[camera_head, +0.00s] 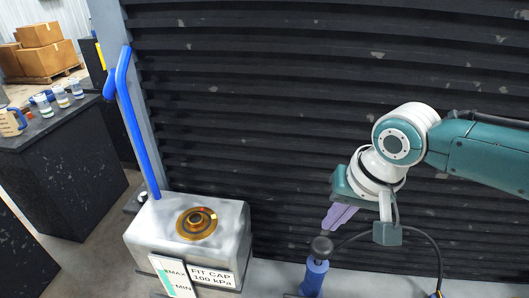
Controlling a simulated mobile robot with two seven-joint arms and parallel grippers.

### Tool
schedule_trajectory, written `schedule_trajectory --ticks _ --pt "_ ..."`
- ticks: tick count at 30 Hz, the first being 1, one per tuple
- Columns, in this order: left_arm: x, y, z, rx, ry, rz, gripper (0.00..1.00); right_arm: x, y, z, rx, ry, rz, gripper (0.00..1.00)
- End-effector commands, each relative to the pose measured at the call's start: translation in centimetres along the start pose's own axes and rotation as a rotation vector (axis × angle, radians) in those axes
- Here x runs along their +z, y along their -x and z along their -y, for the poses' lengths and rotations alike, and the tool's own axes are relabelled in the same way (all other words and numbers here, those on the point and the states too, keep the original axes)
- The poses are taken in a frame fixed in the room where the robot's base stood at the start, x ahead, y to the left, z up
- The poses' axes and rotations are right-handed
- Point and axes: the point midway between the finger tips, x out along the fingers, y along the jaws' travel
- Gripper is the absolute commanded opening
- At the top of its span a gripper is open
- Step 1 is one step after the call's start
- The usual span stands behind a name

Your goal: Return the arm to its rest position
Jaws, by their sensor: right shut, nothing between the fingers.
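My right arm comes in from the right in the head view, teal and white, bent down at the wrist. My right gripper (338,217) has purple fingers that point down and to the left. They are shut and hold nothing. The fingertips are just above a dark round knob on a blue post (314,275); I cannot tell whether they touch it. My left gripper is not in view.
A silver tank (150,225) with a brass filler neck (196,222) stands left of the gripper. A blue pipe (138,130) rises beside it. A black slatted wall (270,100) is behind. A dark bench (60,170) with cups stands at the left.

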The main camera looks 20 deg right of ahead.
Motion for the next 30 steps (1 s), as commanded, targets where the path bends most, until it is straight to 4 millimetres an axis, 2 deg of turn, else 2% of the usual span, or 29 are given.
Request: schedule_trajectory --ticks 1,6,22,26,30 --pt "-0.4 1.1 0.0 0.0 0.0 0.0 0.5 -0.2 1.1 0.2 0.0 0.0 0.001 0.0" --pt "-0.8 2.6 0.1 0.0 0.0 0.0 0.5 -0.5 2.4 0.5 0.0 0.0 0.0 0.0" --pt "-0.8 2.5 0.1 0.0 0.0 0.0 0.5 0.0 2.2 0.7 -0.004 0.013 0.006 0.0" --pt "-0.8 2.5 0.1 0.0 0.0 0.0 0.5 3.5 2.3 2.1 -0.03 0.133 0.037 0.0" --pt "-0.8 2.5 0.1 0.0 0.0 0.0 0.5 9.9 4.1 4.2 -0.084 0.363 0.06 0.0"
